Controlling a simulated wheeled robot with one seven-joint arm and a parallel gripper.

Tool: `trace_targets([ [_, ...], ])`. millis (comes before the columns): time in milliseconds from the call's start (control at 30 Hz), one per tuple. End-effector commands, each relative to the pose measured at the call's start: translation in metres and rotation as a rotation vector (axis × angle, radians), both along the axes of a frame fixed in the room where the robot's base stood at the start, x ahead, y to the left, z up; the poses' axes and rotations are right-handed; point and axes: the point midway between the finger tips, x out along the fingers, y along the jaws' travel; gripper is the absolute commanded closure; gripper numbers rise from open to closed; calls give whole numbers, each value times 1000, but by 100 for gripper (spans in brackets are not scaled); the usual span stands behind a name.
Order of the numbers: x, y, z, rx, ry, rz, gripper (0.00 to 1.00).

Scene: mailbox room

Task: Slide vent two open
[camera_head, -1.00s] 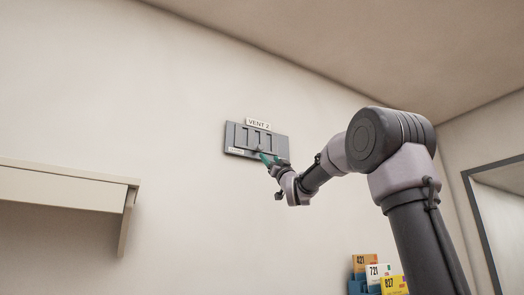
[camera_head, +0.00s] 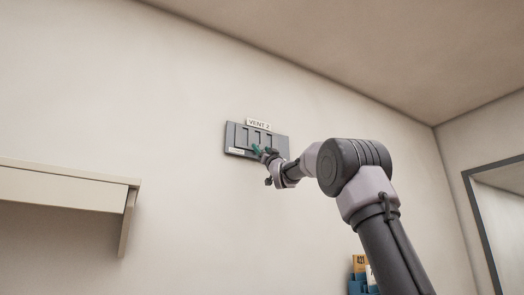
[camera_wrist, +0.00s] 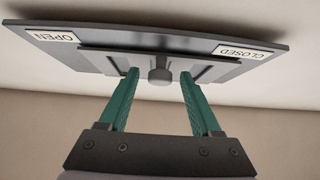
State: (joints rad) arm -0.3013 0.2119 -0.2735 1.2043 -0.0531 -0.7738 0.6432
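Vent two is a dark grey plate (camera_head: 239,137) on the wall, with upright slots and a "VENT 2" sign (camera_head: 258,124) above it. In the wrist view the vent plate (camera_wrist: 115,38) appears upside down, with an OPEN label (camera_wrist: 53,36) at left and a CLOSED label (camera_wrist: 243,51) at right. A round grey knob (camera_wrist: 160,75) sticks out near its middle. My gripper (camera_head: 258,150) is at the vent's lower edge. In the wrist view its green fingers (camera_wrist: 159,76) are apart, one on each side of the knob, with gaps visible on both sides.
A cream shelf (camera_head: 65,187) juts from the wall at left, well apart from the vent. Numbered cards (camera_head: 360,263) in a blue holder stand at lower right, partly behind my arm. A grey-framed opening (camera_head: 482,215) is at far right. The wall around the vent is bare.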

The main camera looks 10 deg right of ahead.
Motion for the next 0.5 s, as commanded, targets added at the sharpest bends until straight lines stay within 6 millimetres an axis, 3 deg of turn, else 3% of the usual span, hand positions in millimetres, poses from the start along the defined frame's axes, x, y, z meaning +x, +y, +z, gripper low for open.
trace_targets([
  [33, 0, 0, 0, 0, 0, 0, 54],
  [100, 0, 0, 0, 0, 0, 0, 80],
  [167, 0, 0, 0, 0, 0, 0, 100],
  [500, 0, 0, 0, 0, 0, 0, 100],
])
